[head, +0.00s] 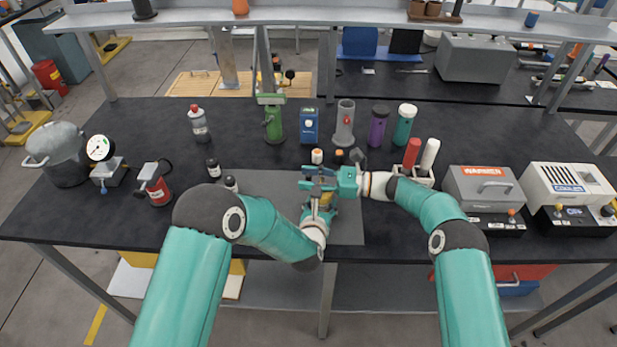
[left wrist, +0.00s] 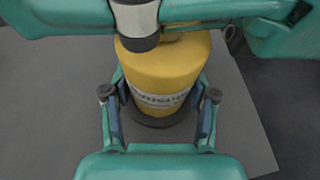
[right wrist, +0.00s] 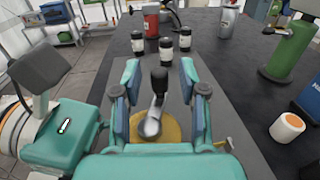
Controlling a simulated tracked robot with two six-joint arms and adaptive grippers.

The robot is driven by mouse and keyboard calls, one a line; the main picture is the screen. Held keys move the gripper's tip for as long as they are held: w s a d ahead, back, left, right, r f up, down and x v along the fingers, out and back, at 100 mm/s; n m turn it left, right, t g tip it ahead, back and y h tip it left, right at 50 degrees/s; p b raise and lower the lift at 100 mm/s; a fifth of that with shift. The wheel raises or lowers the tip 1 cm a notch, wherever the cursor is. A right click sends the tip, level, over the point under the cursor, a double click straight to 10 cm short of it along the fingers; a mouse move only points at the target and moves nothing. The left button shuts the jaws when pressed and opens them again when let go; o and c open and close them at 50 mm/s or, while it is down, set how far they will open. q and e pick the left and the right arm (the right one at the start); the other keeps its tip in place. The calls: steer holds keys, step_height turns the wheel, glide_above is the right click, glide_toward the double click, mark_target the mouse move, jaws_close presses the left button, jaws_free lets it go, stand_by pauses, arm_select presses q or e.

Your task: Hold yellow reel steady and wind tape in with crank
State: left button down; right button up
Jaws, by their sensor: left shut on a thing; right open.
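The yellow reel (left wrist: 165,75) stands upright on the grey mat, with a dark base and a label on its side. My left gripper (left wrist: 160,98) is shut on the reel, one finger on each side. The crank (right wrist: 157,100), a metal arm with a black knob, stands over the reel's yellow top (right wrist: 172,130) in the right wrist view. My right gripper (right wrist: 160,78) is open above the reel, its fingers on either side of the knob. In the head view my right gripper (head: 322,183) mostly hides the reel. A small tan piece (right wrist: 222,141), perhaps tape, shows beside the top.
The grey mat (head: 270,185) lies under the reel on the black table. An orange-capped white jar (head: 317,156) stands close behind.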

steer(key=shift+a, duration=0.2)
jaws_close()
